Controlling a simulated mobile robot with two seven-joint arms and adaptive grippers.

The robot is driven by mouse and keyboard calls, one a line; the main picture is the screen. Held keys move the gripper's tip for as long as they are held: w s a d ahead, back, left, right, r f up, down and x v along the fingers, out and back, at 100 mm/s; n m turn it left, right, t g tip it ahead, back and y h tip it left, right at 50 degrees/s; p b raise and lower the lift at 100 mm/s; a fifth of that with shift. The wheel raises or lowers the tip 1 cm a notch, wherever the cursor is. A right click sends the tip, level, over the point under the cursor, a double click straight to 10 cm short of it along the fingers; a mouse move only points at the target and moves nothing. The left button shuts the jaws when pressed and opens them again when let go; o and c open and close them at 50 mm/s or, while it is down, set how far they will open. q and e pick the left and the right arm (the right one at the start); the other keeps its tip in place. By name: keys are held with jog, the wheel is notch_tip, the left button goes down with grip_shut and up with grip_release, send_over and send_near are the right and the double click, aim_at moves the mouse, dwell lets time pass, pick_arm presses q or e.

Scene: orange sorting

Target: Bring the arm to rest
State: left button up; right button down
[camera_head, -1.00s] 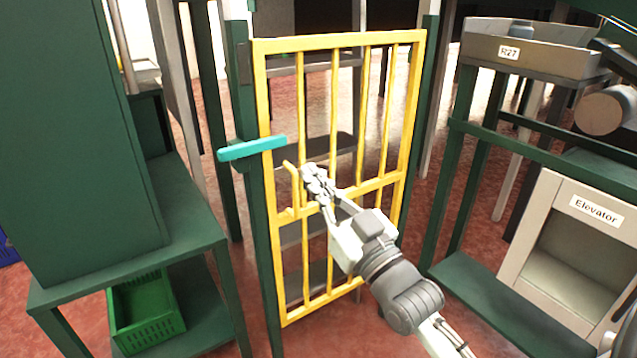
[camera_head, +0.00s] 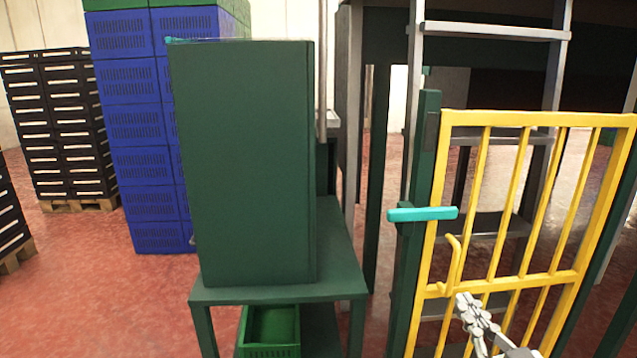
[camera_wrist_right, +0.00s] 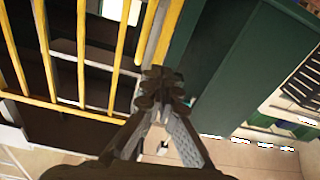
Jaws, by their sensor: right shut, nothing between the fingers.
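My right gripper (camera_head: 472,312) is at the lower right of the head view, with its fingers together and nothing between them. It is in front of the lower part of the yellow barred gate (camera_head: 508,278), near the gate's yellow handle (camera_head: 453,263); whether it touches is hard to tell. In the right wrist view the shut gripper (camera_wrist_right: 163,82) points at the yellow bars (camera_wrist_right: 85,50) and a green post. Most of my right arm is outside the head view. My left gripper is not in view.
A teal bar (camera_head: 422,214) sticks out at the gate's post. A green cabinet (camera_head: 243,165) stands on a green table (camera_head: 335,262), with a green crate (camera_head: 272,330) below. Blue crates (camera_head: 130,125) and black crates (camera_head: 68,130) are stacked behind. Red floor is open at the left.

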notch_tip(320, 180, down, 14)
jog(key=s+g, duration=0.1)
jog(key=g, duration=0.4)
jog(key=s+f+g+h, duration=0.1)
jog(key=s+f+g, duration=0.4)
jog(key=s+f, duration=0.4)
jog(key=s+f+g+h, duration=0.1)
jog(key=s+f+g, duration=0.4)
jog(key=s+f, duration=0.4)
notch_tip(320, 180, down, 6)
jog(key=shift+d+f+g, duration=0.25)
jog(key=shift+d+g, duration=0.05)
jog(key=shift+s, duration=0.1)
